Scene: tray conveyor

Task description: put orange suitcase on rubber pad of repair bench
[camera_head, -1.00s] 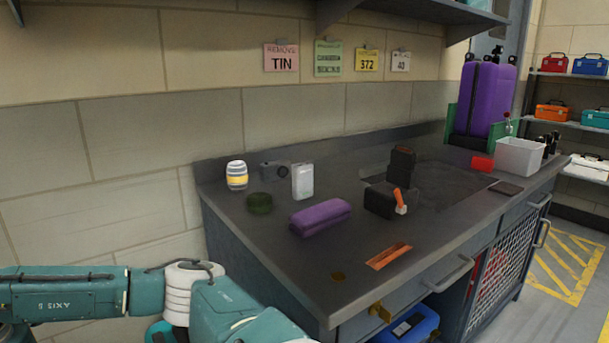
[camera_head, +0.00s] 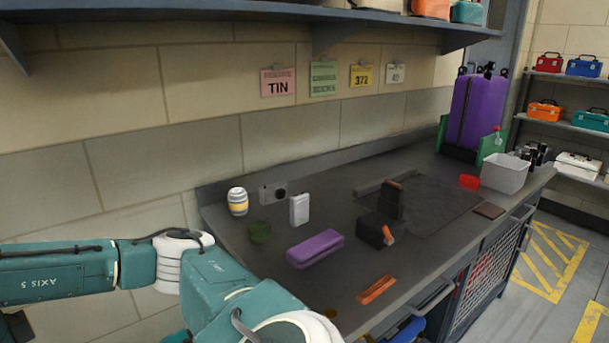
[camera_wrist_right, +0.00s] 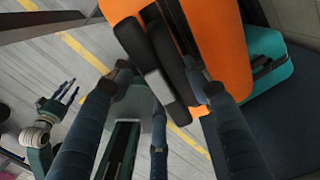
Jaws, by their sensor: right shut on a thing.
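The orange suitcase (camera_wrist_right: 220,40) fills the top of the right wrist view, with a dark handle on its near side. My right gripper (camera_wrist_right: 165,82) is shut at that handle, with a dark finger on either side. In the head view an orange case (camera_head: 431,8) stands on the upper shelf; I cannot tell if it is the same one. The dark rubber pad (camera_head: 435,205) lies flat on the repair bench (camera_head: 345,285), with black blocks at its left. My left gripper (camera_wrist_right: 65,98) looks open and empty, small in the wrist view; in the head view only its arm shows.
A teal case (camera_wrist_right: 272,65) sits against the orange suitcase. On the bench are a purple case (camera_head: 315,249), a white bin (camera_head: 504,173) and several small items. A tall purple suitcase (camera_head: 475,112) stands in a green holder behind the pad. The shelf (camera_head: 300,18) overhangs the bench.

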